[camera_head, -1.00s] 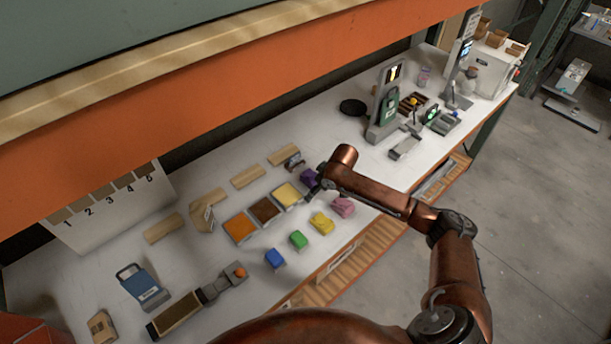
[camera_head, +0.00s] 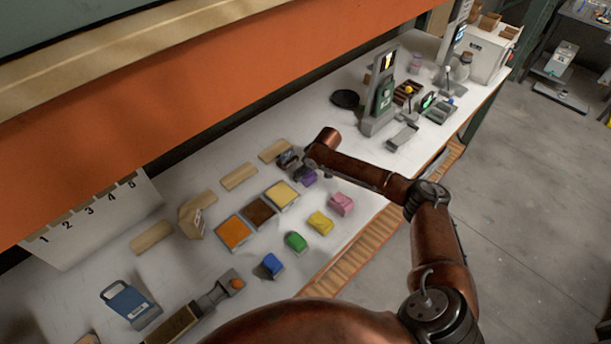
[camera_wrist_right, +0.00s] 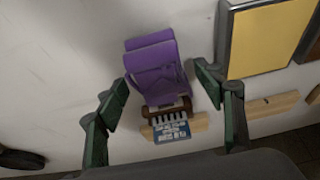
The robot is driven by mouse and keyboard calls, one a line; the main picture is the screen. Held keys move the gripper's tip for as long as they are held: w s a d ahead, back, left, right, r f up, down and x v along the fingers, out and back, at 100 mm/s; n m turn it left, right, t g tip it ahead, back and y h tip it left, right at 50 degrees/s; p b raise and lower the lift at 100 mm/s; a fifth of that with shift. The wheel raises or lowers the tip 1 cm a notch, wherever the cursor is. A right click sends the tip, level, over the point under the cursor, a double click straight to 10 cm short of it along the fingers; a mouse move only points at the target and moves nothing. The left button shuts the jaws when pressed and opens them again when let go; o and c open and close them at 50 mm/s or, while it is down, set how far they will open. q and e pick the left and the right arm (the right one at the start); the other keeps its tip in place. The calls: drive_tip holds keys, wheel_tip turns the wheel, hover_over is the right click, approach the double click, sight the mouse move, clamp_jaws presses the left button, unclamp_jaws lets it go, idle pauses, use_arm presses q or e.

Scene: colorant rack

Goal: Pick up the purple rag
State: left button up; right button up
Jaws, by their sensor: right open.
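The purple rag (camera_head: 309,179) is a small folded cloth on the white table, beyond the yellow tray. In the right wrist view the rag (camera_wrist_right: 150,65) lies ahead of my right gripper, between the lines of its two fingers. My right gripper (camera_wrist_right: 162,80) is open with dark green finger pads spread apart, and nothing is gripped. In the head view the right gripper (camera_head: 303,171) is partly hidden by my arm and hangs close by the rag. My left gripper is not in view.
A yellow tray (camera_wrist_right: 229,45) stands close to the right finger.

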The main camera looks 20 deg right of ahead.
drive_tip(key=shift+w+f, duration=0.1)
drive_tip(key=shift+f, duration=0.05)
drive_tip(key=c, duration=1.3)
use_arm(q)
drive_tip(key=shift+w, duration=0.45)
use_arm(e)
drive_tip(key=shift+o, duration=0.2)
